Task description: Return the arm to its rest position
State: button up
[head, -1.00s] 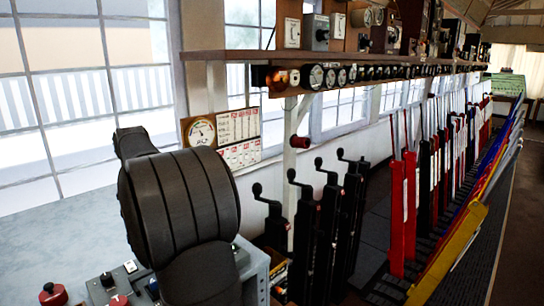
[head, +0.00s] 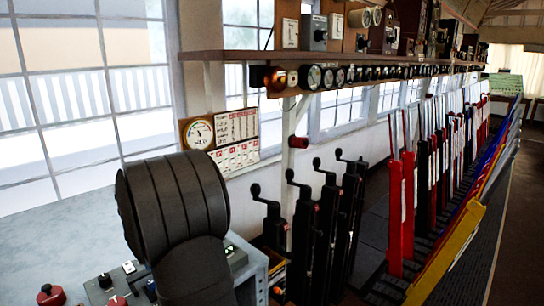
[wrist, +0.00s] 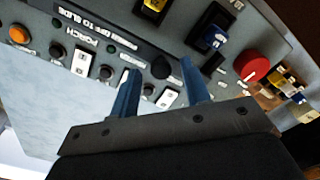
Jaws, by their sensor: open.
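My gripper (wrist: 160,84) shows in the wrist view as two blue fingers standing apart with nothing between them. It is open, over a grey control panel (wrist: 80,22). Whether the fingertips touch the panel cannot be told. In the head view my dark ribbed arm stands at the lower left, in front of the grey panel (head: 245,262). The gripper itself is hidden there.
The panel carries a red knob (wrist: 251,66), an orange button (wrist: 19,34), a blue switch (wrist: 215,37) and a yellow switch (wrist: 153,5). Black levers (head: 302,225) and red levers (head: 396,215) stand right of my arm. A shelf (head: 300,56) with instruments runs above.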

jog(key=shift+r, duration=0.1)
notch_tip(320, 180, up, 17)
jog(key=f, duration=1.7)
jog(key=shift+s+d+f, duration=0.1)
jog(key=shift+s+d, duration=0.15)
jog(key=shift+d, duration=0.05)
jog(key=shift+s+d, duration=0.95)
jog(key=shift+s, duration=0.05)
notch_tip(320, 180, up, 18)
jog(key=s+d+f+m+t+y, duration=0.2)
jog(key=d+f+m+t+y, duration=0.1)
jog(key=d+m, duration=0.4)
jog(key=shift+s+d+f+m, duration=0.35)
jog(key=shift+d+m, duration=0.05)
jog(key=shift+m, duration=0.6)
